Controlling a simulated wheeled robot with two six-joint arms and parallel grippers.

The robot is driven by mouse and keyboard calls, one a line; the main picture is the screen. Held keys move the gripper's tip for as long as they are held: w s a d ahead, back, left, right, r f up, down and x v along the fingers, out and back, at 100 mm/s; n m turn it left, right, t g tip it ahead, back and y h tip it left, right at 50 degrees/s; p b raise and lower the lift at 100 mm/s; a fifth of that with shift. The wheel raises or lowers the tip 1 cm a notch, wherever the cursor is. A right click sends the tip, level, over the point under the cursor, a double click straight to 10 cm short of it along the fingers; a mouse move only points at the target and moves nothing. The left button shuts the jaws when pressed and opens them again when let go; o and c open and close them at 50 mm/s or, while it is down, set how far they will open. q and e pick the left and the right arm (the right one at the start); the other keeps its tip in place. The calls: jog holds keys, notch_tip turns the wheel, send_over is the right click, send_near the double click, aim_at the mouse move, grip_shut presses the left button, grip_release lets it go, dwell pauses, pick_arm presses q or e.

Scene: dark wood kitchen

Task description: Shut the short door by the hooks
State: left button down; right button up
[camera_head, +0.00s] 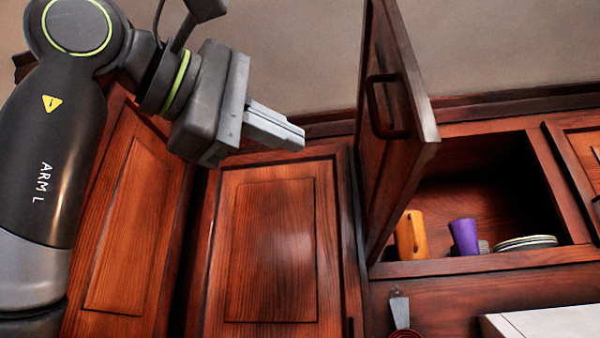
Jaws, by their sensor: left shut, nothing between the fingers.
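The short door (395,130) is dark red wood with a dark handle (388,106). It stands wide open, swung out from the left side of its cabinet opening (480,195). My left gripper (298,138) is shut and empty. It appears to the left of the open door, in front of the closed cabinets, with a gap in the picture between its fingertips and the door. A hook (399,300) with a dark red item hangs below the opening, partly cut off by the bottom edge. My right gripper is not in view.
Inside the cabinet stand an orange mug (410,235), a purple cup (464,237) and stacked plates (525,243). A closed tall cabinet door (270,250) is left of the opening. Another closed door (583,160) is at the right. A pale box-like surface (550,324) is at the lower right.

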pick_arm(q)
jog(key=d+p, duration=0.1)
jog(key=d, duration=0.2)
jog(key=p, duration=0.4)
send_near(394, 169)
jog(key=x, duration=0.5)
jog(key=shift+w+r, duration=0.15)
jog(key=shift+w, duration=0.2)
jog(key=shift+s+d+p, duration=0.25)
jog(key=shift+d+p, duration=0.05)
jog(key=shift+s+d, duration=0.1)
jog(key=shift+w, duration=0.25)
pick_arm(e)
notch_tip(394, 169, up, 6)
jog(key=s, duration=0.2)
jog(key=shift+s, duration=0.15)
